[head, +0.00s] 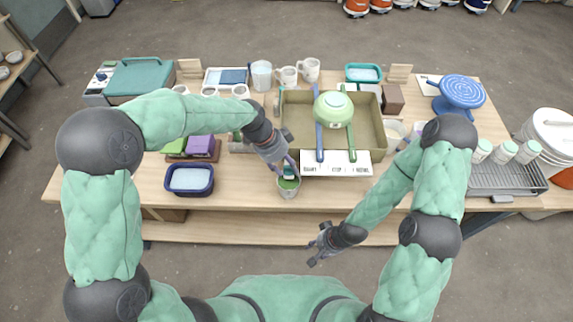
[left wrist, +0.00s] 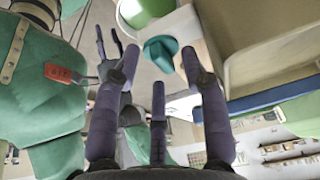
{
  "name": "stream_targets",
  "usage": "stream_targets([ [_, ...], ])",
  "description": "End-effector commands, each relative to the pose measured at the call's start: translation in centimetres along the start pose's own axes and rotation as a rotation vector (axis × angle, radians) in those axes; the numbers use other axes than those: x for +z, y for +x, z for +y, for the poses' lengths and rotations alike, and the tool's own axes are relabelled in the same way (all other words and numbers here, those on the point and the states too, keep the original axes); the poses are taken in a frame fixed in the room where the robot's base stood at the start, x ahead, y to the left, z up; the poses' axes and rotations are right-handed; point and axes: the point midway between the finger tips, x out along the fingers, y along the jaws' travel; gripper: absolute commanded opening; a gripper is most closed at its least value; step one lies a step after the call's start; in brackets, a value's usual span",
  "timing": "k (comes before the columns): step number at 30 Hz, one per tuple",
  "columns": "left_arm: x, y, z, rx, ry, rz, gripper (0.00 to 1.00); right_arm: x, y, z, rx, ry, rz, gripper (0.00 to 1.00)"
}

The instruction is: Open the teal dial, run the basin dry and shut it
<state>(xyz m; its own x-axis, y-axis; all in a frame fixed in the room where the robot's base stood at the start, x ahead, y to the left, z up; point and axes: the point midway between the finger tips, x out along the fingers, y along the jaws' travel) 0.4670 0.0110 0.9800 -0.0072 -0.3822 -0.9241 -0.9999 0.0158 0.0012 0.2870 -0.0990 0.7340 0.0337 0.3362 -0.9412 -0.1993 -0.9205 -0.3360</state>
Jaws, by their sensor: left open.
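The olive basin (head: 368,103) stands at the middle of the table, with a light green pan and long blue and green handles lying across it. The teal dial (head: 289,174) is at the basin's front left, partly hidden by my left gripper (head: 284,164). In the left wrist view the teal dial (left wrist: 160,53) shows beyond and between the spread fingers. No contact is visible. A pale bucket (head: 288,190) with green inside stands below the dial at the table's front. My right gripper (head: 315,250) is empty, with fingers apart, in front of the table. The liquid level in the basin is unclear.
A white lettered panel (head: 336,169) fronts the basin. A dark blue tub (head: 191,191) stands front left, beside purple and green blocks (head: 202,147). Mugs (head: 309,69) stand behind. A grey rack (head: 505,179) and white cups are at right.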

Motion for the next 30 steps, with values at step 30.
stream_targets([
  [30,0.0,-11.4,0.0,0.001,0.0,0.0,0.44,0.0,0.0,0.0,0.0,0.0,0.0,0.4],
])
